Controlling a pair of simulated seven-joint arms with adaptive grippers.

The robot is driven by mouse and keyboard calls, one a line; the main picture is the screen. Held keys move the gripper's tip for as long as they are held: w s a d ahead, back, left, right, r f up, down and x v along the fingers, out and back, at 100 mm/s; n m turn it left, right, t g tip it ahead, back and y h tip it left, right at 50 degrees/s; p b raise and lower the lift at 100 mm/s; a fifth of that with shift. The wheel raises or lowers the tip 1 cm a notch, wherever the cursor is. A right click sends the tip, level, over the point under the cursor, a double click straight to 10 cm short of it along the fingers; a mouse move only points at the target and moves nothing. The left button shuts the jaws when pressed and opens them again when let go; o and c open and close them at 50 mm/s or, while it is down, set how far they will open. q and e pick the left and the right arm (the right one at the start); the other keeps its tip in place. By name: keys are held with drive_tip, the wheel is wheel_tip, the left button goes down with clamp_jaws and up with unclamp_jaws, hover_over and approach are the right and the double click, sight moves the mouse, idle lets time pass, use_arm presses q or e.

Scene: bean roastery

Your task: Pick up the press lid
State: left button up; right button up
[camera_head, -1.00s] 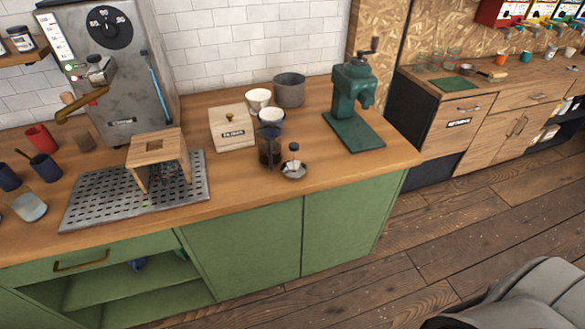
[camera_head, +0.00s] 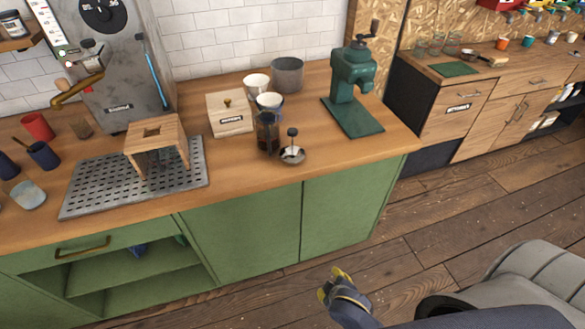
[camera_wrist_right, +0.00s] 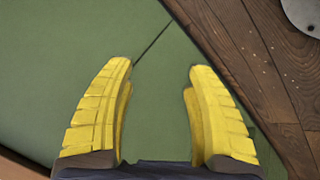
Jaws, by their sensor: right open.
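The press lid (camera_head: 292,152), a round metallic disc with a dark knobbed rod standing up from it, rests on the wooden counter near its front edge. The dark glass press (camera_head: 267,134) stands just left of it. My right gripper (camera_head: 335,285) is low in front of the green cabinet, well below and to the right of the lid. In the right wrist view its yellow fingers (camera_wrist_right: 158,95) are apart with nothing between them, facing the green cabinet front. The left gripper is not in view.
A wooden stand (camera_head: 157,143) sits on the perforated drip tray (camera_head: 100,187) at left. A wooden box (camera_head: 229,114), a white cup (camera_head: 256,83) and a grey pot (camera_head: 287,73) are behind the press. A green grinder (camera_head: 352,85) stands to the right. Counter between lid and grinder is clear.

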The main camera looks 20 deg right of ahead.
sight(293, 130)
drive_tip(key=w+a+r+m+t+y, duration=0.2)
drive_tip(key=w+a+r+t+y, duration=0.25)
drive_tip(key=r, duration=0.85)
drive_tip(key=w+a+r+m+t+y, duration=0.15)
drive_tip(key=w+a+r+t, duration=0.4)
drive_tip(key=r, duration=0.75)
drive_tip(key=w+a+r+m+t+y, duration=0.3)
drive_tip(key=w+a+r, duration=0.3)
drive_tip(key=r, duration=0.7)
drive_tip(key=w+d+r+m+t+h, duration=0.2)
drive_tip(key=d+r+m+t+h, duration=0.2)
drive_tip(key=r+m+h, duration=0.5)
drive_tip(key=w+d+r+m+t+h, duration=0.25)
drive_tip(key=d+r+m+h, duration=0.35)
drive_tip(key=m, duration=0.5)
drive_tip(key=w+d+m+g+h, duration=0.2)
drive_tip(key=d+m+g+h, duration=0.3)
drive_tip(key=m+g+h, duration=0.85)
drive_tip(key=w+a+f+m+g+y, duration=0.35)
drive_tip(key=w+f+m+y, duration=0.45)
drive_tip(key=f+m+y, duration=0.4)
drive_tip(key=shift+h, duration=0.45)
drive_tip(key=shift+f+x, duration=0.2)
drive_tip(key=shift+x, duration=1.55)
drive_tip(key=shift+f+x, duration=0.2)
drive_tip(key=shift+x, duration=1.6)
